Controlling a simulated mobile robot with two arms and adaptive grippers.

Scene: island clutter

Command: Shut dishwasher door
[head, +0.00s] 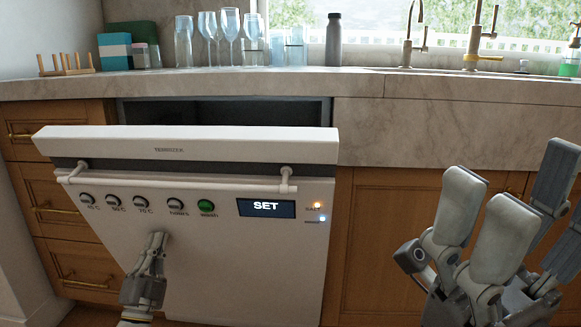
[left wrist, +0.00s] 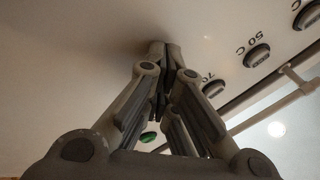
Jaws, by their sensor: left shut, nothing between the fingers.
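The white dishwasher door (head: 215,240) is ajar. Its top edge tilts out from the counter, and the dark cavity (head: 225,110) shows behind it. A handle bar (head: 175,182) runs across its front above a row of knobs and a display reading SET. My left gripper (head: 158,238) is shut and empty, in front of the door's left part below the knobs. In the left wrist view the closed fingertips (left wrist: 167,50) are at the white panel and seem to touch it. My right gripper (head: 520,205) is open and empty at the right, away from the door.
The stone counter (head: 420,130) above holds glasses (head: 230,35), a dark bottle (head: 333,42), boxes (head: 115,50) and a wooden rack (head: 66,66). Wooden drawers (head: 60,220) stand left of the door and a wooden cabinet (head: 380,240) stands right of it.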

